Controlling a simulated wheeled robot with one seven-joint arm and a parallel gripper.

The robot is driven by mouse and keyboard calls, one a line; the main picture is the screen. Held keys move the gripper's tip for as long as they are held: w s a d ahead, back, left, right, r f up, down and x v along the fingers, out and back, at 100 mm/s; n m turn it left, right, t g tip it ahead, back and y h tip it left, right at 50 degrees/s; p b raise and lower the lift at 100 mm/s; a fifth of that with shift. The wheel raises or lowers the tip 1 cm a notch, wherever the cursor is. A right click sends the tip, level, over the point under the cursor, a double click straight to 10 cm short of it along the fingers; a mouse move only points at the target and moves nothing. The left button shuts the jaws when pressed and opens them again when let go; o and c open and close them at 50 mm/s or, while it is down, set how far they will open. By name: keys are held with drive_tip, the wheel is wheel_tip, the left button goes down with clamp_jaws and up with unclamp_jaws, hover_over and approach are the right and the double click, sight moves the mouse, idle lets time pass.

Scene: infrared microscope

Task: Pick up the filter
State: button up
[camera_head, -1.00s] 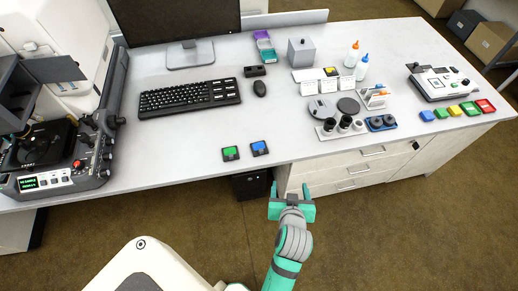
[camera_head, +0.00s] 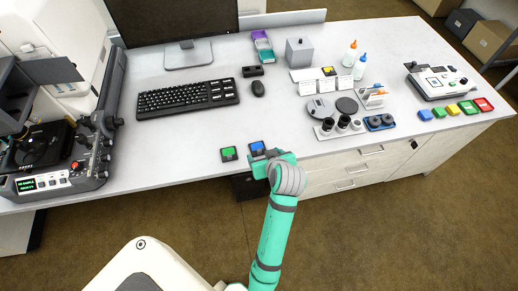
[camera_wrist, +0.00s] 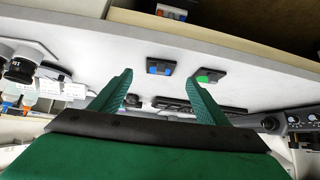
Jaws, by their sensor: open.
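A small square piece with a blue top in a dark frame (camera_head: 257,147) lies near the front edge of the desk. A similar piece with a green top (camera_head: 229,154) lies just to its left. I cannot tell which one is the filter. My gripper (camera_head: 272,158) is at the desk's front edge, close to the blue piece and partly covering its near side. In the wrist view my gripper (camera_wrist: 161,82) is open and empty. The blue piece (camera_wrist: 160,67) shows between and beyond the fingertips, and the green piece (camera_wrist: 207,76) is beside the right finger.
A keyboard (camera_head: 188,98) and mouse (camera_head: 258,89) lie behind the two pieces. The microscope (camera_head: 75,160) stands at the left. Black eyepiece-like parts (camera_head: 343,122) and a blue holder (camera_head: 380,122) are to the right. The desk around the pieces is clear.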

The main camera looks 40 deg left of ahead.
sight(260, 153)
drive_tip(key=shift+w+a+f, duration=0.1)
drive_tip(key=shift+a+f, duration=0.3)
drive_tip(key=shift+f, duration=0.1)
drive_tip(key=shift+x, duration=2.1)
drive_tip(key=shift+d, duration=0.15)
drive_tip(key=c, duration=1.1)
